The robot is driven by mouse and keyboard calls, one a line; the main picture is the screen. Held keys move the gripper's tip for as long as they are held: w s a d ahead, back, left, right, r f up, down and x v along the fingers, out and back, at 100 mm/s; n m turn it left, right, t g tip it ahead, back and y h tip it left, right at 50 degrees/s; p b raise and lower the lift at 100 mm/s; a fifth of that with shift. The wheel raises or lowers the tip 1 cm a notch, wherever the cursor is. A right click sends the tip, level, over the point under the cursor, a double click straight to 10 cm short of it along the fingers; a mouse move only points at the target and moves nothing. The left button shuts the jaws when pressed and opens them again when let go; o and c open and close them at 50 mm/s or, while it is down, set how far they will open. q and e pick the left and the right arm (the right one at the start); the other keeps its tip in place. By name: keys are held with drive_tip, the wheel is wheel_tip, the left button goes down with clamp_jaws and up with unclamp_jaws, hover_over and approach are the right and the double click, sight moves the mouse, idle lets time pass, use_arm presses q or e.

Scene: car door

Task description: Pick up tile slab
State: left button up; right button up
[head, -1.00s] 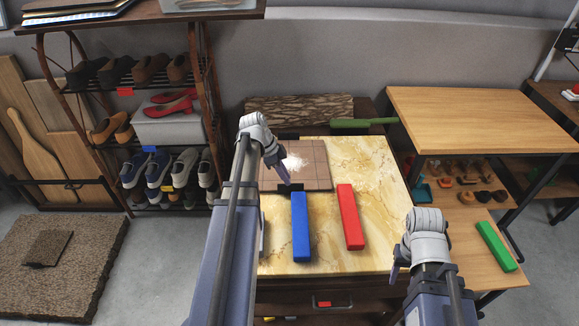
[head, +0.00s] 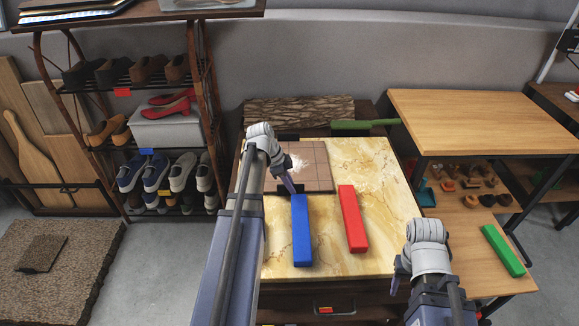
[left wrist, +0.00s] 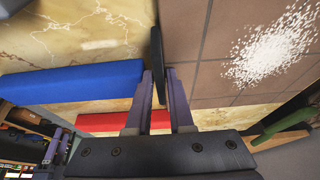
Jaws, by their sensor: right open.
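The tile slab (head: 318,172) is a flat brown panel of square tiles with a white powdery patch. It lies at the back left of a marble-patterned top and also shows in the left wrist view (left wrist: 210,65). My left gripper (head: 291,184) is at the slab's front edge. In the left wrist view its two purple fingers (left wrist: 158,76) stand on either side of a thin dark edge piece; I cannot tell whether they press on it. My right gripper (head: 398,275) is open and empty near the top's front right corner, away from the slab.
A blue bar (head: 302,230) and a red bar (head: 352,219) lie on the marble-patterned top (head: 387,205) in front of the slab. A green-handled tool (head: 362,124) lies behind it. A wooden table (head: 480,120) is at right, a shoe rack (head: 125,85) at left.

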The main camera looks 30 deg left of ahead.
use_arm(q)
drive_tip(key=shift+f, duration=0.1)
drive_tip(key=shift+c, duration=0.4)
clamp_jaws()
idle(0.8)
